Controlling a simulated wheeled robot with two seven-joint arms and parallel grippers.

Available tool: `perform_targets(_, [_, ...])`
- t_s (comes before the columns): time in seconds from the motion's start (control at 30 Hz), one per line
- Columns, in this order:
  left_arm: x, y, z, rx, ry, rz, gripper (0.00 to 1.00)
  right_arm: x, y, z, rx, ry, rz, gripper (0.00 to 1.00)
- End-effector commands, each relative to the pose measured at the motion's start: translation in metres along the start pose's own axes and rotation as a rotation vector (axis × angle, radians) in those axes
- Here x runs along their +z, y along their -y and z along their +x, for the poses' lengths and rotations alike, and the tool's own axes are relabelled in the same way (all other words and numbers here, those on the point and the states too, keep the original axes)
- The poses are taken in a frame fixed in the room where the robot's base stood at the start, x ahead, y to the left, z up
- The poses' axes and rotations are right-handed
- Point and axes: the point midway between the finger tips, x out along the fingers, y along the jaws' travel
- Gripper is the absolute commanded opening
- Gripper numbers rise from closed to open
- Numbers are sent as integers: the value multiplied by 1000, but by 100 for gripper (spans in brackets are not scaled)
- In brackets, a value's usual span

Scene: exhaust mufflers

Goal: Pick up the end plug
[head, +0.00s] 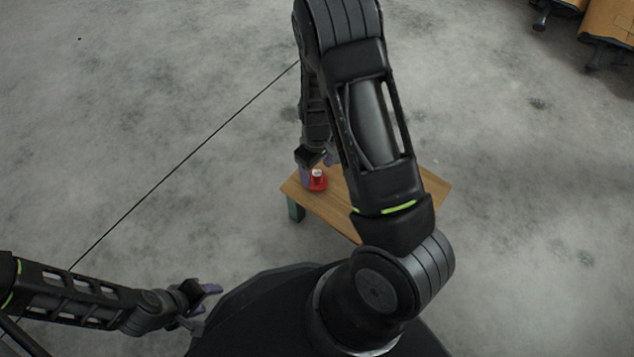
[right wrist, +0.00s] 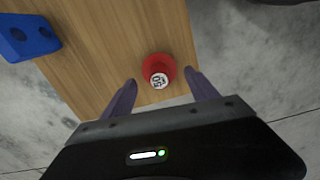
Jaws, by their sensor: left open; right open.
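The end plug is most likely the red round piece with a white marked top (right wrist: 159,70). It sits on a small wooden table (right wrist: 110,50) near its edge. In the head view the red piece (head: 319,181) shows at the table's left end. My right gripper (right wrist: 160,92) is open, with its two purple fingers on either side of and just short of the red piece, apart from it. In the head view my right gripper (head: 318,163) is over the table's left end, partly hidden by its own arm. My left gripper (head: 208,305) is open and empty at the lower left, away from the table.
A blue block with holes (right wrist: 28,36) lies on the table at the upper left of the right wrist view. Orange furniture on dark feet (head: 608,22) stands at the far upper right. The grey floor around the table is clear. My right arm covers part of the table.

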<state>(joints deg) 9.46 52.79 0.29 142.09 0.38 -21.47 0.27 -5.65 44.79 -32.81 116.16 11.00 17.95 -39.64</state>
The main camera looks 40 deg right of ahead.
Motion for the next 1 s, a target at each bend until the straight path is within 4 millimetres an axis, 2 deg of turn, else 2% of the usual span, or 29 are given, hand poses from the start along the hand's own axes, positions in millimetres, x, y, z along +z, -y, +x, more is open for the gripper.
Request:
perform_targets(0.23, [0,1,3,0,-1,0,51,0,0,4,0,0,0,68])
perform_targets(0.47, [-2,8,26,0,-10,-1,51,1,-1,38,0,1,1,68])
perform_targets(0.6, [-3,9,31,0,-15,-1,51,1,-1,51,0,0,1,68])
perform_targets(1.0, [-4,9,30,0,-16,-1,51,0,-1,51,1,-1,0,68])
